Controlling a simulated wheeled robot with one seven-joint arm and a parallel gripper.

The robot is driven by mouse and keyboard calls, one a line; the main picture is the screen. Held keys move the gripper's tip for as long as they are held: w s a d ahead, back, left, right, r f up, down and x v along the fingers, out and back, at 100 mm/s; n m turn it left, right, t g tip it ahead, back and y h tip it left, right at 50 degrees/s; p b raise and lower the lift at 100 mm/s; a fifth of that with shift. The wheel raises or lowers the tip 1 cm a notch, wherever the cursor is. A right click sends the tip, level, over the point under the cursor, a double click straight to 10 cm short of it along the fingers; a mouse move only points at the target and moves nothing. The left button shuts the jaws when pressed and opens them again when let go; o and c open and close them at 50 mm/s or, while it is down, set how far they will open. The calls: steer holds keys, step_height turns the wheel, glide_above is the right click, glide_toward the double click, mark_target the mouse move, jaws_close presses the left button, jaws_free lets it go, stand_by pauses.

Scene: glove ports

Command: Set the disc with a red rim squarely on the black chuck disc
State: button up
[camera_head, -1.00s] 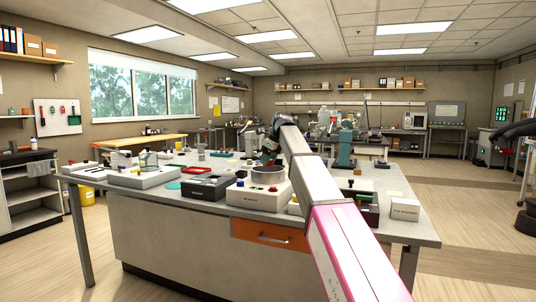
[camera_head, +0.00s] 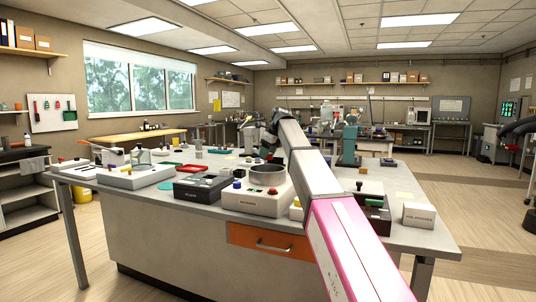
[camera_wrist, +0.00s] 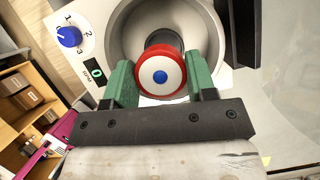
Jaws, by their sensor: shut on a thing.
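The disc with a red rim (camera_wrist: 160,76) has a white face and a blue centre spot. My gripper (camera_wrist: 158,82) is shut on it, with one green finger on each side. In the wrist view the disc is over the open round bowl (camera_wrist: 205,30) of a white machine. A dark piece, seemingly the black chuck disc (camera_wrist: 160,38), shows just past the disc's upper edge. The disc hides most of it, and I cannot tell whether they touch. In the head view the machine (camera_head: 255,202) stands at the bench front, and my arm hides the disc.
A blue knob (camera_wrist: 69,36) and small display (camera_wrist: 95,71) sit beside the bowl. On the bench (camera_head: 200,245), a black box (camera_head: 203,187) stands left of the machine, and a dark box (camera_head: 372,213) and white carton (camera_head: 419,215) stand right.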

steer(key=shift+f, duration=2.9)
steer(key=shift+f, duration=0.75)
steer(key=o, duration=1.1)
steer(key=shift+c, duration=0.2)
steer(key=v, duration=1)
steer(key=shift+r, duration=0.35)
steer(key=shift+s+d, duration=0.1)
